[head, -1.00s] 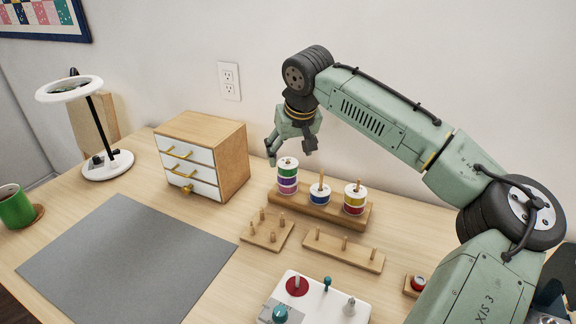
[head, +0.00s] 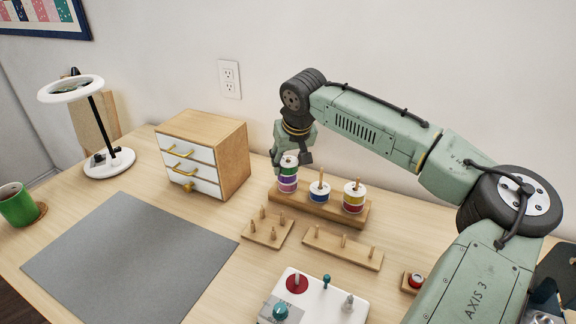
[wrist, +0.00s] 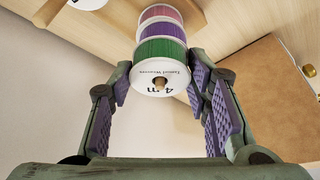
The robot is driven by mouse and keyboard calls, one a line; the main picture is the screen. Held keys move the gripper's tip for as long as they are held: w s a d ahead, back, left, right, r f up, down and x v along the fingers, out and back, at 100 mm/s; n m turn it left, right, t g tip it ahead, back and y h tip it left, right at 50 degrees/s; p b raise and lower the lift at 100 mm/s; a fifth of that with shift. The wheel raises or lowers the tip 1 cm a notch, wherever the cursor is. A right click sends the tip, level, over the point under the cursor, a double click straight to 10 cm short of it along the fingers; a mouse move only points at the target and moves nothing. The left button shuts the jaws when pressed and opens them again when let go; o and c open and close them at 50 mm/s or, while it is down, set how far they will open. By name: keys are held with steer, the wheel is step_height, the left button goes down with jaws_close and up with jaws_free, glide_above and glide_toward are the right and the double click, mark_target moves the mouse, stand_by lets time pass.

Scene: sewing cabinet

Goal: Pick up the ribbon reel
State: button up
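The ribbon reels sit on the pegs of a wooden stand (head: 336,209). The left peg bears a stack with a green reel (head: 288,172) on top and a purple reel (head: 287,186) below. In the wrist view the green reel (wrist: 161,55) shows its white labelled top, with the peg tip in its middle. My gripper (head: 290,162) is open above this stack, with its fingers down at either side of the top reel. In the wrist view the purple finger pads stand apart with the green reel between and beyond them. I cannot tell whether they touch it.
A middle peg holds a blue reel (head: 319,195) and the right peg a stack (head: 354,197). Empty peg boards (head: 268,232) (head: 342,250) lie in front. A drawer cabinet (head: 203,153) stands close left. A grey mat (head: 130,260) lies at front left.

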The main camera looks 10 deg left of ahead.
mark_target(284, 160)
steer(key=c, duration=0.4)
steer(key=shift+r, duration=0.1)
steer(key=shift+c, duration=0.2)
steer(key=shift+r, duration=0.25)
steer(key=r, duration=0.1)
steer(key=r+b, duration=0.1)
steer(key=shift+s+a+r+b, duration=0.2)
steer(key=shift+s+r+b, duration=0.1)
steer(key=shift+s, duration=0.1)
steer(key=s+a+r+b, duration=0.1)
steer(key=s+a, duration=0.1)
steer(key=s, duration=0.5)
steer(key=s+a+b, duration=0.2)
steer(key=s, duration=0.5)
steer(key=shift+s+a+r+b, duration=0.25)
steer(key=shift+a+r+b, duration=0.05)
steer(key=shift+r, duration=0.05)
steer(key=shift+r+p, duration=0.6)
steer(key=shift+p, duration=0.05)
